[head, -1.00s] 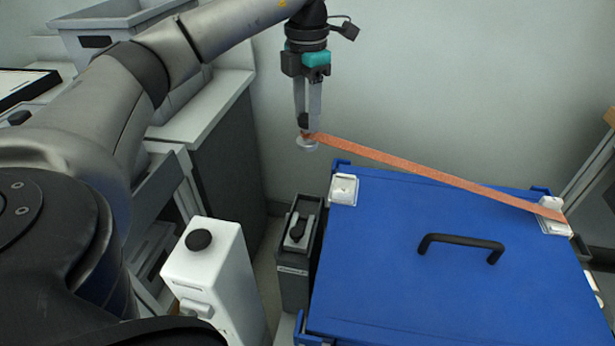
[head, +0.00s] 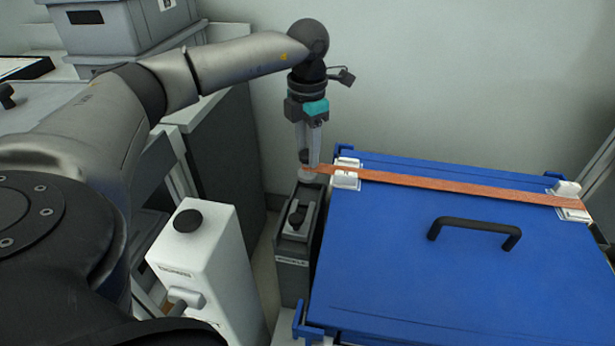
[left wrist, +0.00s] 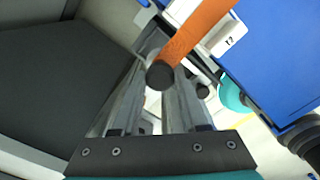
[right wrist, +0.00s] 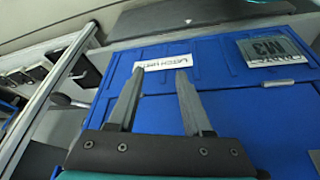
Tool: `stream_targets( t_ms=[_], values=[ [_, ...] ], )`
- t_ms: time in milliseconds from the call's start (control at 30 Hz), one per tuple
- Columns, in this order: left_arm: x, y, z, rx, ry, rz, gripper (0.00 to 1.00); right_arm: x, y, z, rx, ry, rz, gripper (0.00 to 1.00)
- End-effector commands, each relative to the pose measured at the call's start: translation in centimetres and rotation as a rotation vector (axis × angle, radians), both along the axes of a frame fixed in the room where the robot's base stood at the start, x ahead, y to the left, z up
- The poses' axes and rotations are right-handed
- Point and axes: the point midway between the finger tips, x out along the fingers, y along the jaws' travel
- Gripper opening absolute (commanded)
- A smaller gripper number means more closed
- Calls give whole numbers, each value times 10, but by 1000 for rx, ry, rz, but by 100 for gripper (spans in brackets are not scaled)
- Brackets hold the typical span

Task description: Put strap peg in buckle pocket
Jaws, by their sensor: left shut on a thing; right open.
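The orange strap (head: 450,184) lies nearly flat across the far part of the blue lid (head: 400,240), from the white fitting (head: 568,195) at the right to the white buckle (head: 346,175) at the left. Its left end passes over the buckle and beyond the lid's edge. My left gripper (head: 308,165) is shut on the strap peg at that end, just left of the buckle. In the left wrist view the peg's dark round knob (left wrist: 160,75) sits between the fingers. The buckle pocket is partly hidden by the strap. My right gripper (right wrist: 155,100) is open and empty.
A black handle (head: 474,230) stands up from the lid. A dark box (head: 295,245) with a latch stands below my left gripper, beside a white canister (head: 205,265). In the right wrist view a blue wall carries a white label (right wrist: 163,62) and a grey plate (right wrist: 273,48).

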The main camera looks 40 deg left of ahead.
Motion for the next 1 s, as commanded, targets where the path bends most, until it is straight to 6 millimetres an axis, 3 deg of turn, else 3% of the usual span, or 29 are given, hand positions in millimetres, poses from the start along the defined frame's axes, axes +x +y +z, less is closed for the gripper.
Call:
stream_targets(
  t_ms=[100,367,600,1000],
  values=[
    [0,0,-17,-1,-2,0,0,1,2,8,8,-33,4,50],
    [0,0,-39,0,-1,0,0,7,9,19,31,-103,17,50],
    [1,0,-55,-1,-2,0,0,24,27,13,85,-228,45,50],
    [1,0,-63,-1,-2,0,0,33,36,14,115,-297,56,50]
  ],
)
